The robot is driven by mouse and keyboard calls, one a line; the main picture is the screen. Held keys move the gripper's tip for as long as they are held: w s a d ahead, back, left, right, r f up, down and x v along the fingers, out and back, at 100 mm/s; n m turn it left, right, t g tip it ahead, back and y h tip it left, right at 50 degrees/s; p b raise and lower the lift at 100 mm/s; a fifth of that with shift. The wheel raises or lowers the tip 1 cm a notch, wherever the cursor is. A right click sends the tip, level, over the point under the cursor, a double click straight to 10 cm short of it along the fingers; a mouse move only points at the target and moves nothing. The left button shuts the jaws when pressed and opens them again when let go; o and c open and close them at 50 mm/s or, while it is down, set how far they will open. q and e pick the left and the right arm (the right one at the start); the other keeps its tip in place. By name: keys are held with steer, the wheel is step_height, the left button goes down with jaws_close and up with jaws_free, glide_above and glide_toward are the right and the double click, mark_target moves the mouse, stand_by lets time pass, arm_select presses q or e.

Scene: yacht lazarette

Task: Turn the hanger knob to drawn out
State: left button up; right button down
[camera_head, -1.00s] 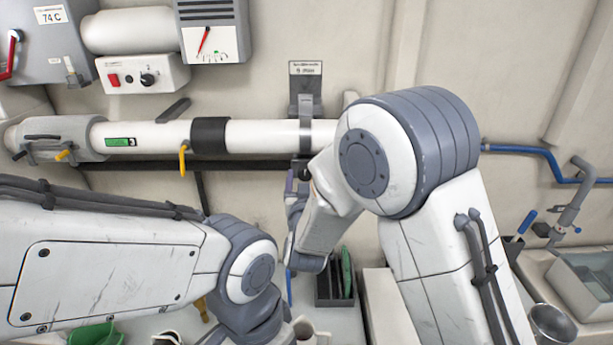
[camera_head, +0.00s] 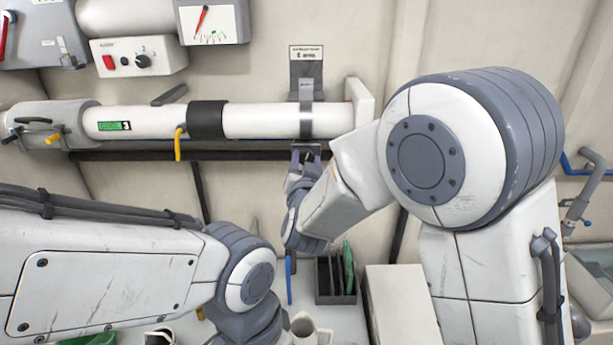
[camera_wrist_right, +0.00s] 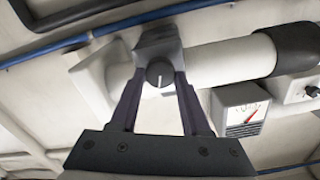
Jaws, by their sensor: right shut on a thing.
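The hanger (camera_head: 306,85) is a grey bracket with a strap around a white pipe, under a small label plate. Its round black knob (camera_wrist_right: 159,74) shows in the right wrist view, with a pale index line that looks roughly upright. My right gripper (camera_head: 306,152) reaches up from below to the hanger's underside; in the right wrist view its two fingers (camera_wrist_right: 158,84) are closed on both sides of the knob. In the head view the knob is mostly hidden by the fingers. My left arm shows at the lower left, but its gripper is out of view.
The white pipe (camera_head: 262,120) runs along the wall, with a black band (camera_head: 206,120) and a yellow lever (camera_head: 178,144). A gauge box (camera_head: 213,21) and a switch box (camera_head: 138,57) hang above left. A dark caddy (camera_head: 328,297) stands below.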

steer(key=shift+f+m+b, duration=0.15)
steer(key=shift+m+b, duration=5.05)
steer(key=shift+m, duration=0.15)
steer(key=shift+f+m+b, duration=0.2)
steer(key=shift+m+b, duration=4.95)
steer(key=shift+m, duration=0.15)
steer(key=shift+f+m+b, duration=0.15)
steer(key=shift+m+b, duration=5.05)
steer(key=shift+m, duration=0.15)
steer(key=shift+c, duration=1.9)
jaws_free()
steer(key=shift+s+r, duration=0.1)
